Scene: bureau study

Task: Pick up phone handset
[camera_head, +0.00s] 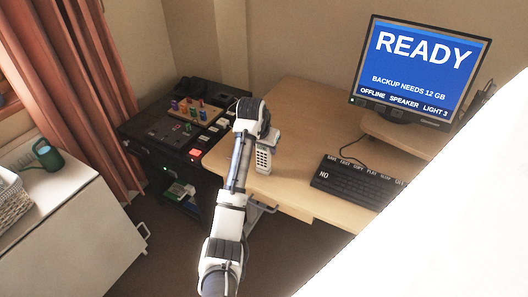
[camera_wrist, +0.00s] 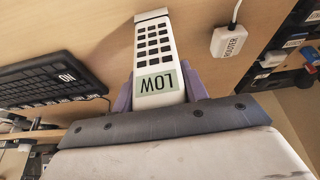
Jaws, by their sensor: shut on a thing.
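The phone handset (camera_wrist: 155,50) is white with a dark keypad and a pale green screen reading "LOW". In the wrist view it lies between the two fingers of my gripper (camera_wrist: 158,97), which is shut on it near the screen end. I cannot tell whether the handset touches the desk top.
A black keyboard (camera_head: 351,182) and a monitor (camera_head: 421,68) reading "READY" are on the desk (camera_head: 310,120) to the right. A white router box (camera_wrist: 229,41) lies near the handset. A black cabinet (camera_head: 150,140) with coloured pegs stands left. A white cabinet (camera_head: 65,240) is at far left.

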